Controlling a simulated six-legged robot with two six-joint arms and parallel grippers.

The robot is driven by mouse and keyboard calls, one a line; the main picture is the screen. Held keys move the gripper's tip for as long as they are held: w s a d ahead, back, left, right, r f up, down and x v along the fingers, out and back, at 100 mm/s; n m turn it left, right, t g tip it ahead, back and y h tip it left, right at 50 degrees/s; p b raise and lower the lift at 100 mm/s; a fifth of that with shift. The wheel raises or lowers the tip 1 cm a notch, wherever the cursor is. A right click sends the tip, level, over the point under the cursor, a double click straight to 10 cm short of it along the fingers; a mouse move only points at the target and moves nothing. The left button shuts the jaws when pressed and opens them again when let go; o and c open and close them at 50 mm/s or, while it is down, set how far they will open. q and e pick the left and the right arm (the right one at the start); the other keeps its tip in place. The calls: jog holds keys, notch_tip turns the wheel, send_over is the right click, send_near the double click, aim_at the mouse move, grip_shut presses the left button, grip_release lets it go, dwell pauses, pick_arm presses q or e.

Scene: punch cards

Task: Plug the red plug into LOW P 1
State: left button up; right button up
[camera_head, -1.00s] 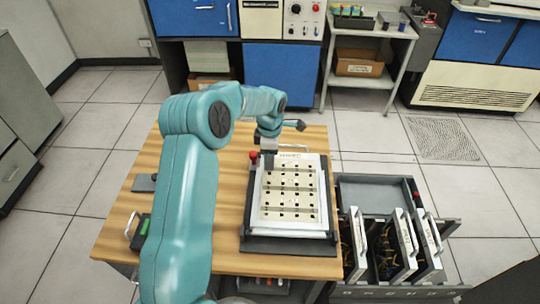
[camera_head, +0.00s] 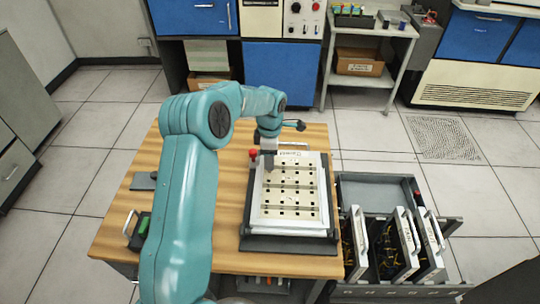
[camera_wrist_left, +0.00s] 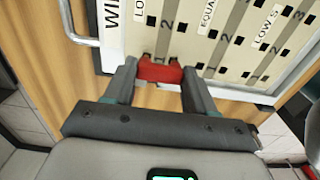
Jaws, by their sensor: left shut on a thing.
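The white plugboard panel (camera_head: 290,212) lies on the wooden table in a dark frame, with strips of dark holes. In the left wrist view, the panel (camera_wrist_left: 232,60) shows printed labels, among them a partly cut "LO", "EQUAL" and "LOW S". My left gripper (camera_head: 269,166) is over the panel's upper left part. In the left wrist view, my left gripper (camera_wrist_left: 160,80) is shut on the red plug (camera_wrist_left: 160,70). The plug is near the lower end of the strip beside the "LO" label. I cannot tell whether its tip is in a hole. My right gripper is not in view.
The wooden table (camera_head: 125,215) has bare room to the left of the panel. An open drawer (camera_head: 375,190) with upright wired panels stands right of the table.

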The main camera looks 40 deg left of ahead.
pick_arm(q)
jog(key=shift+f+b, duration=0.75)
dwell(0.3)
jog(key=o, duration=1)
jog(key=shift+f, duration=0.1)
notch_tip(320, 180, up, 16)
jog(key=shift+r, duration=0.25)
